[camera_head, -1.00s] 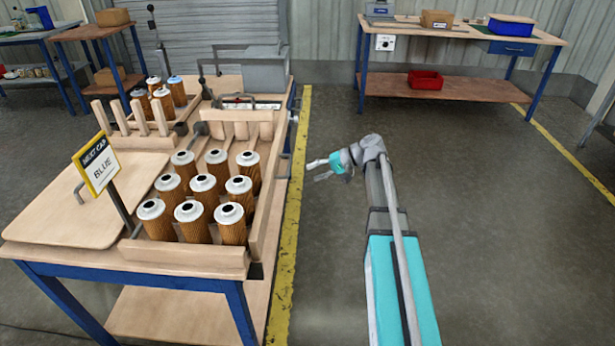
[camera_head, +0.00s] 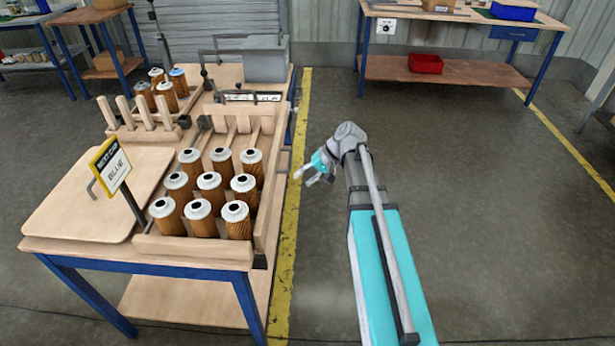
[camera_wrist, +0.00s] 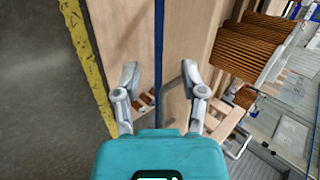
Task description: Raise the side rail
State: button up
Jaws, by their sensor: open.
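The wooden side rail (camera_head: 268,205) runs along the right side of the cartridge tray, at the bench's right edge. I cannot tell its exact tilt. A grey bar handle (camera_head: 287,158) is on its outer side. My gripper (camera_head: 303,177) is open and empty, just right of the rail over the floor's yellow line. In the wrist view the rail (camera_wrist: 195,35) is a pale plank running away from me, and the bent handle (camera_wrist: 172,82) lies near the right finger, beyond the fingertips (camera_wrist: 160,76). No contact is visible.
Several orange filter cartridges (camera_head: 209,186) with white caps stand in the tray beside the rail. A "BLUE" sign (camera_head: 112,165) stands at the left. More cartridges and a grey box (camera_head: 265,62) are at the back. The floor right of the bench is free.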

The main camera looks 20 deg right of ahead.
jog(key=s+a+r+n+g+h+p, duration=0.1)
jog(key=s+a+r+h+p, duration=0.1)
jog(key=s+r+h+p, duration=0.4)
jog(key=shift+s+r+n+h+p, duration=0.35)
jog(key=shift+s+r+p, duration=0.75)
jog(key=shift+s+p, duration=1.75)
jog(key=shift+w+p, duration=0.3)
jog(key=s+r+h+p, duration=0.1)
jog(key=s+h+p, duration=0.1)
jog(key=s, duration=0.1)
jog(key=shift+d+r+n, duration=0.1)
jog(key=shift+r+n, duration=0.15)
jog(key=shift+r, duration=0.15)
jog(key=shift+w, duration=0.1)
